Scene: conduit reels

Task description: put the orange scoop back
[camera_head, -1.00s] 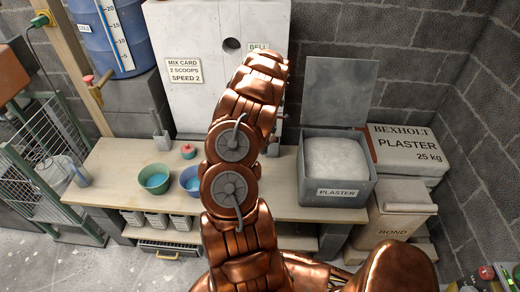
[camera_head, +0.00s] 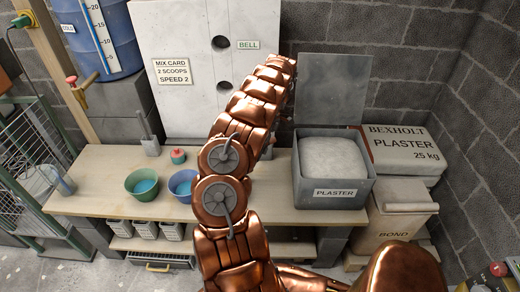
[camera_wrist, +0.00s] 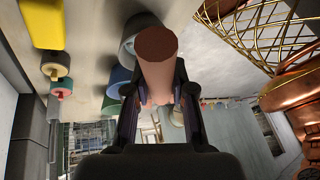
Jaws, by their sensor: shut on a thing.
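In the wrist view my gripper (camera_wrist: 157,90) is shut on a salmon-orange round bar (camera_wrist: 161,58), which looks like the handle of the orange scoop. The bar's flat end faces the camera. The scoop's bowl is not clearly visible. In the head view my arm hides the gripper and the scoop. The arm reaches up over the bench toward the white panel, left of the plaster bin (camera_head: 330,200). I cannot make out an empty place for the scoop.
The wooden bench (camera_head: 95,180) carries a green bowl (camera_head: 141,187), a blue bowl (camera_head: 181,187) and a red-topped item (camera_head: 178,156). The white panel (camera_head: 205,100) bears a mix card (camera_head: 173,72) and a BELL label (camera_head: 248,44).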

